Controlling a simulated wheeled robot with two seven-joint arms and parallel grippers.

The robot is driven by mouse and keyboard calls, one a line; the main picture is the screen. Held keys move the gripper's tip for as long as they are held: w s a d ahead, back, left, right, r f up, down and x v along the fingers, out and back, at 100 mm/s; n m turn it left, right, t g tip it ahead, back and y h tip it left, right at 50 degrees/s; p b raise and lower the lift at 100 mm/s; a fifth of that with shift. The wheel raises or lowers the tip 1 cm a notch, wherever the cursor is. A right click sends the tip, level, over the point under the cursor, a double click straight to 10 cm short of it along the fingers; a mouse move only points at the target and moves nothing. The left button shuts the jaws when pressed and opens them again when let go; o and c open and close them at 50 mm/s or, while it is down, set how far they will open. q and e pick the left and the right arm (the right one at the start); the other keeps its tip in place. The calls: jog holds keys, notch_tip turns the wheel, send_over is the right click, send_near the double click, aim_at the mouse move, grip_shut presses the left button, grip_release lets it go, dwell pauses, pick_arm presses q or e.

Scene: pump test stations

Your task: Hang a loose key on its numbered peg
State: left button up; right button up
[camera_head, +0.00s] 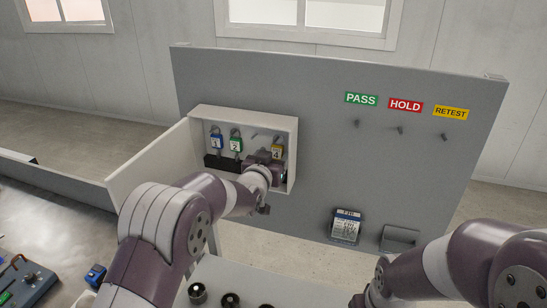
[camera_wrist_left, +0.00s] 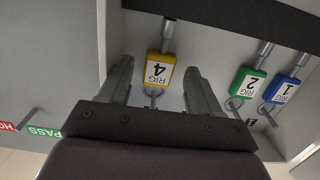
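The white key cabinet (camera_head: 243,117) stands open on the grey panel. A blue tag 1 (camera_head: 216,142) and a green tag 2 (camera_head: 236,145) hang inside it on the left. A bare peg (camera_head: 267,136) shows right of the green tag. The yellow RIG 4 key tag (camera_head: 277,152) is at the right side; in the left wrist view it (camera_wrist_left: 160,70) appears upside down with its ring toward my gripper body. My left gripper (camera_wrist_left: 158,72) is open, with a finger apart on each side of this tag. My right gripper is out of view.
The cabinet door (camera_head: 150,165) is swung out left, beside my left arm. PASS, HOLD and RETEST labels (camera_head: 405,105) sit above bare pegs to the right. A tagged device (camera_head: 346,227) and a grey holder (camera_head: 399,238) are lower on the panel.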

pick_arm(q)
jog(key=shift+s+f, duration=0.1)
jog(key=shift+s, duration=0.15)
jog(key=b+v, duration=0.7)
jog(key=v, duration=0.4)
jog(key=s+a+f+g+y, duration=0.1)
jog(key=s+a+f+g, duration=0.1)
jog(key=s+f+g, duration=0.3)
jog(key=s+a+f+n+g+y+b, duration=0.1)
jog(key=s+a+f, duration=0.25)
jog(key=f, duration=0.25)
jog(key=s+a+f+g+y, duration=0.1)
jog(key=s+f+g, duration=0.25)
jog(key=f, duration=0.25)
jog(key=s+a+f+n+g+y+b, duration=0.1)
jog(key=s+a+f+g, duration=0.1)
jog(key=s+a+f, duration=0.2)
jog(key=s+a+f+n+g+y+b, duration=0.1)
jog(key=s+a+f, duration=0.3)
jog(key=s, duration=0.7)
jog(key=shift+s+a+g+b, duration=0.3)
jog(key=shift+g, duration=0.55)
